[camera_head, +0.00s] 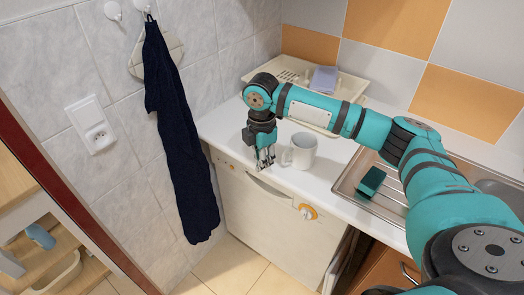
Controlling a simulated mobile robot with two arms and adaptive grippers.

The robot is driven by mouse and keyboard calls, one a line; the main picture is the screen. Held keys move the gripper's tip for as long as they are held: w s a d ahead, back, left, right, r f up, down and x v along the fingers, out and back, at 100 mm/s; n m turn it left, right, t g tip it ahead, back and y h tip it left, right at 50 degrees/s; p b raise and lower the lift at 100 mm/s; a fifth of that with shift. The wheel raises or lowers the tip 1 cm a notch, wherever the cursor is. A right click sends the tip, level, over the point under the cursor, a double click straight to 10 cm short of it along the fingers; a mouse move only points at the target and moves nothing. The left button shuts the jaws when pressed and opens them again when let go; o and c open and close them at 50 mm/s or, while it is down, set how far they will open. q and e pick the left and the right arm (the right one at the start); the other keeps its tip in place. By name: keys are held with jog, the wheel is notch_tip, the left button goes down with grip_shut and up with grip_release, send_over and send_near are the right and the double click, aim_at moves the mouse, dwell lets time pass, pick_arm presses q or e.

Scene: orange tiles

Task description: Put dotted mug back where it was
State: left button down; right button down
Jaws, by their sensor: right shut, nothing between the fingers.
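A pale mug (303,147) stands upright on the white counter (222,127), close to its front edge, in the head view. Its handle points left. No dots can be made out on it at this size. My right gripper (265,163) points down just left of the mug, beside the handle. It is shut and holds nothing. A small gap seems to lie between its fingers and the mug, but I cannot tell whether they touch the handle. My left gripper is out of view.
A cream dish rack (352,87) with a lilac item (324,79) stands behind my right arm. A green sponge (372,178) lies by the sink (350,178) at right. A dark towel (182,140) hangs on the left wall. Free counter lies left of the gripper.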

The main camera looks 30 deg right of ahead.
aim_at(277, 172)
jog(key=d+f+p, duration=0.1)
jog(key=d+f, duration=0.3)
jog(key=shift+f+p, duration=0.3)
jog(key=shift+p, duration=0.1)
jog(key=shift+w, duration=0.1)
jog(key=shift+d+r+p, duration=0.2)
jog(key=shift+d+p, duration=0.25)
jog(key=shift+p, duration=0.25)
jog(key=shift+d, duration=0.25)
jog(key=shift+f, duration=0.2)
